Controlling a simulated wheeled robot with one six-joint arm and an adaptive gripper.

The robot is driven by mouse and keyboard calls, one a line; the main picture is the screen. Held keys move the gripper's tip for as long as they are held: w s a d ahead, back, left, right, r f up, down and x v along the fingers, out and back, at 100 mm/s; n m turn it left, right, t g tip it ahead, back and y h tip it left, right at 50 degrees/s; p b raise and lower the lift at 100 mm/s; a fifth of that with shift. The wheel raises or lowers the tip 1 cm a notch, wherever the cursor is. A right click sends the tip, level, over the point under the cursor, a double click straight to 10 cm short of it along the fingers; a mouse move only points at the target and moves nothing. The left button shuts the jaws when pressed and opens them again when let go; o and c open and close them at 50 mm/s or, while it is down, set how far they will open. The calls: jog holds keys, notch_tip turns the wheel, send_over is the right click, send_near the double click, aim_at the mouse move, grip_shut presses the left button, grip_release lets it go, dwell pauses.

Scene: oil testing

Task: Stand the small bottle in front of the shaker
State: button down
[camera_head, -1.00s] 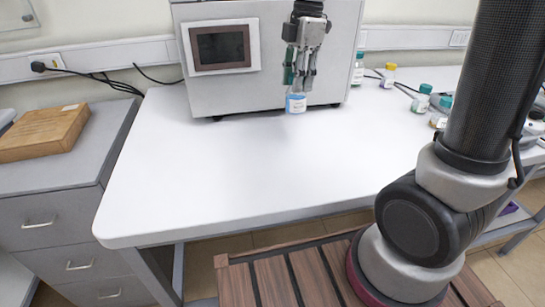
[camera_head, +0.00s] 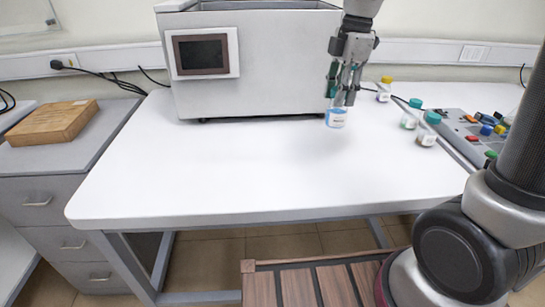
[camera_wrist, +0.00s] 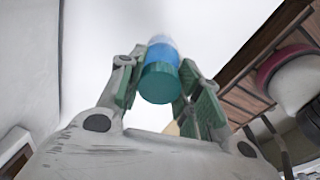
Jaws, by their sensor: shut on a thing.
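My gripper (camera_head: 345,97) points down at the right front corner of the large grey box machine (camera_head: 270,75). It is shut on a small bottle (camera_head: 336,119) with a white label and blue contents, held upright. In the wrist view the bottle's green cap (camera_wrist: 160,84) and blue body (camera_wrist: 163,54) show between the green-padded fingers. I cannot tell whether the bottle's base touches the white table (camera_head: 230,180). The grey machine has a dark screen (camera_head: 201,54) on its front and may be the shaker; I cannot be sure.
A yellow-capped bottle (camera_head: 384,90) and two teal-capped bottles (camera_head: 410,115) (camera_head: 427,131) stand to the right of my gripper. A grey device with coloured parts (camera_head: 480,133) lies further right. The tabletop in front of the machine is clear. A wooden box (camera_head: 52,122) sits on the left cabinet.

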aim_at(336, 127)
notch_tip(336, 127, down, 10)
jog(key=shift+d+r, duration=0.15)
dwell(0.4)
jog(key=c, duration=1)
grip_release()
